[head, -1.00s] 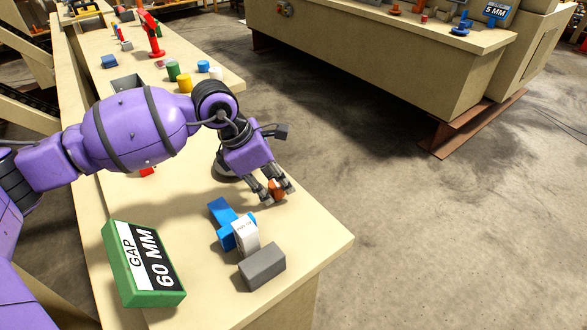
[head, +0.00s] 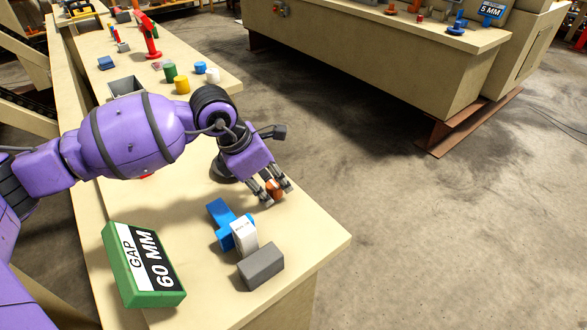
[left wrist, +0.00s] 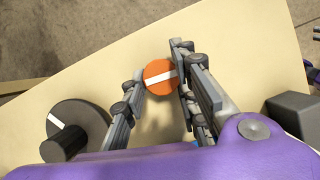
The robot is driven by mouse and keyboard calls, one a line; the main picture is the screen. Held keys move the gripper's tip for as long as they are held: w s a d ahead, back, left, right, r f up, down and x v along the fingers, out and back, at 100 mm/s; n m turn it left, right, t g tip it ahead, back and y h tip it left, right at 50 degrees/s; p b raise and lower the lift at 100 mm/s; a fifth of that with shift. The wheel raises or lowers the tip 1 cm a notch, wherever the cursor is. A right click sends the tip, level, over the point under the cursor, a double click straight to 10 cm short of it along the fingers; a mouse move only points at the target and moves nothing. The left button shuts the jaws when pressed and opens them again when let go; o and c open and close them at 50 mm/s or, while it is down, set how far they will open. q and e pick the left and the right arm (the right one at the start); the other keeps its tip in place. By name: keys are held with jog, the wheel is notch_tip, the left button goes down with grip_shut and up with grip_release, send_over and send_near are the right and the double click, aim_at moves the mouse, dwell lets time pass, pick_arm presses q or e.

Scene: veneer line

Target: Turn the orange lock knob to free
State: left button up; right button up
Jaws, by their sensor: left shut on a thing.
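The orange lock knob (head: 274,188) is on the near bench, close to its right edge. In the left wrist view the knob (left wrist: 160,76) is round, with a white stripe across its top that runs nearly level, slightly tilted. My left gripper (head: 275,190) reaches down over it, with one finger on each side; its fingers (left wrist: 160,80) are shut on the knob. A dark round dial (left wrist: 76,130) with a white mark and a dark post sits beside the knob; it is partly hidden behind my gripper in the head view.
A green "GAP 60 MM" sign (head: 145,265), a blue block (head: 222,217) with a white labelled piece (head: 243,235), and a grey block (head: 261,266) stand in front of the gripper. Green (head: 170,72) and yellow (head: 182,85) cylinders stand farther back. Open floor lies right.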

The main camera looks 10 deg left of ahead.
pick_arm(q)
jog(key=shift+w+a+r, duration=0.1)
jog(key=shift+w+r, duration=0.25)
jog(key=o, duration=0.9)
jog(key=shift+o, duration=0.8)
jog(key=shift+f, duration=0.2)
jog(key=shift+s, duration=0.15)
jog(key=v, duration=1.2)
jog(key=shift+s+f, duration=0.1)
